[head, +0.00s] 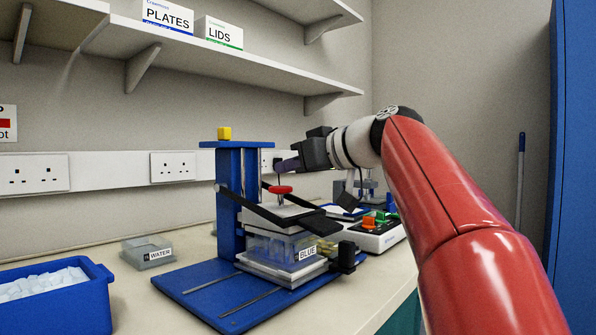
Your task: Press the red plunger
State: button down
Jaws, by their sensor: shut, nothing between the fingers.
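Nothing is in the fingers. A tub labelled BLUE (285,247) sits on white plates under the stand's head.
A tub labelled WATER (147,252) stands left of the stand. A blue bin of white pieces (103,268) is at the front left. A white device with coloured buttons (375,238) stands to the right. Shelves (230,55) hang above.

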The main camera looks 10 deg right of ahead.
jog(key=v, duration=0.9)
jog(key=shift+s+d+b, duration=0.15)
jog(key=shift+s+b, duration=0.15)
